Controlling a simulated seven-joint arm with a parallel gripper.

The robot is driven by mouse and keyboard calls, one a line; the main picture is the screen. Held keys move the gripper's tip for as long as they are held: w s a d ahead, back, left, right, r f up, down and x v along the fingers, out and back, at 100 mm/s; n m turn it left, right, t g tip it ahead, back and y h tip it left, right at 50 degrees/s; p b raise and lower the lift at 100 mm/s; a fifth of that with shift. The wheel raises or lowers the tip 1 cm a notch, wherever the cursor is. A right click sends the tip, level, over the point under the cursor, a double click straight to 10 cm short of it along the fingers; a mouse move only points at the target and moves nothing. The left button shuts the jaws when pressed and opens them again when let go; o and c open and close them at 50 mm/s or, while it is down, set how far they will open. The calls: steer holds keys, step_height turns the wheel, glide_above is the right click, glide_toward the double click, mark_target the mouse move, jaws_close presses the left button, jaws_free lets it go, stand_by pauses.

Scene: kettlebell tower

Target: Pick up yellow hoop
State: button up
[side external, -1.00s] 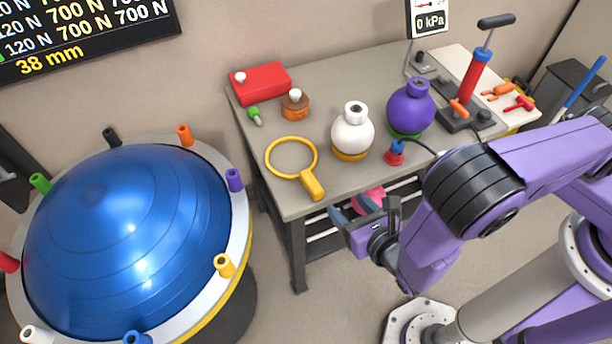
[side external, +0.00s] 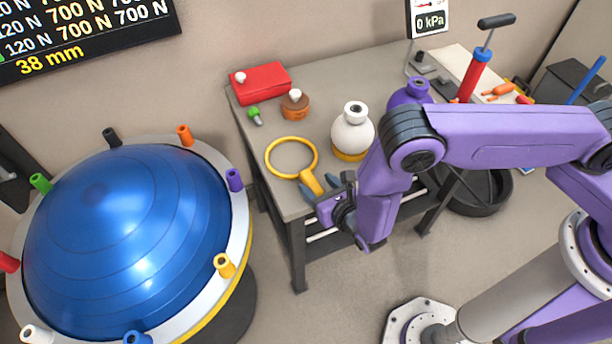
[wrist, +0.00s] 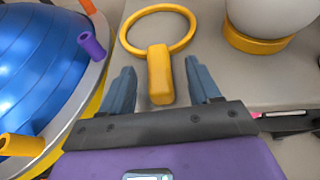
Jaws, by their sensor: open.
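The yellow hoop (side external: 291,157) lies flat on the grey table near its left front corner, its thick handle pointing toward the front edge. In the wrist view the hoop's ring (wrist: 158,10) is at the top and its handle (wrist: 160,75) points down toward my gripper. My gripper (side external: 320,187) is open at the front edge of the table, by the handle's end. In the wrist view my gripper's blue fingers (wrist: 162,82) stand apart on either side of the handle, with a gap on both sides. In the side view my gripper partly covers the handle's end.
A white kettlebell (side external: 352,132) on a yellow base stands right of the hoop. A purple kettlebell (side external: 412,92) is partly behind my arm. A red box (side external: 261,83), a green piece (side external: 255,113) and an orange weight (side external: 295,103) lie behind. A blue dome (side external: 125,240) with colored pegs stands left.

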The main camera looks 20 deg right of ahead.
mark_target(311, 180)
steer(key=shift+x, duration=2.6)
steer(key=shift+a+f, duration=0.1)
steer(key=shift+c, duration=0.3)
steer(key=c, duration=1)
steer(key=shift+r, duration=0.2)
